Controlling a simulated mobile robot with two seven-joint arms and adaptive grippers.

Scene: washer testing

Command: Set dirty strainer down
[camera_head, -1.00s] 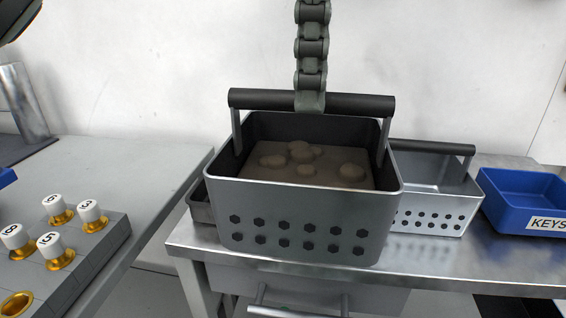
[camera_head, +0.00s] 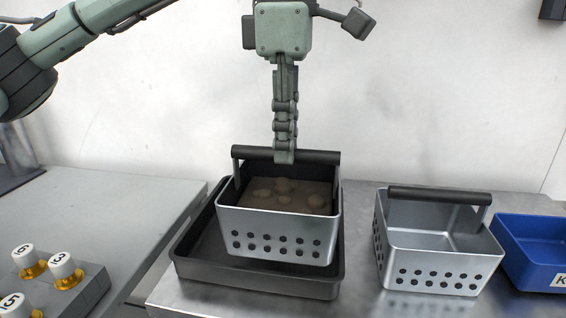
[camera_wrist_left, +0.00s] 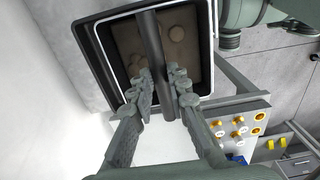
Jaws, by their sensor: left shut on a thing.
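The dirty strainer (camera_head: 276,238) is a silver basket with rows of holes, a dark handle bar and a brown lumpy load inside. It is upright over the black tray (camera_head: 190,262), within the outline of its rim; I cannot tell whether it touches the tray floor. My left gripper (camera_head: 284,158) is shut on the strainer's handle from above. In the left wrist view the fingers (camera_wrist_left: 166,100) lie on both sides of the handle bar, with the strainer (camera_wrist_left: 122,78) beyond them. My right gripper is not in view.
An empty silver strainer (camera_head: 432,262) with a dark handle stands to the right on the metal table (camera_head: 360,296). A blue bin (camera_head: 535,250) is at the far right. Numbered white-topped knobs (camera_head: 62,266) are on a grey block at the lower left. A white wall rises behind.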

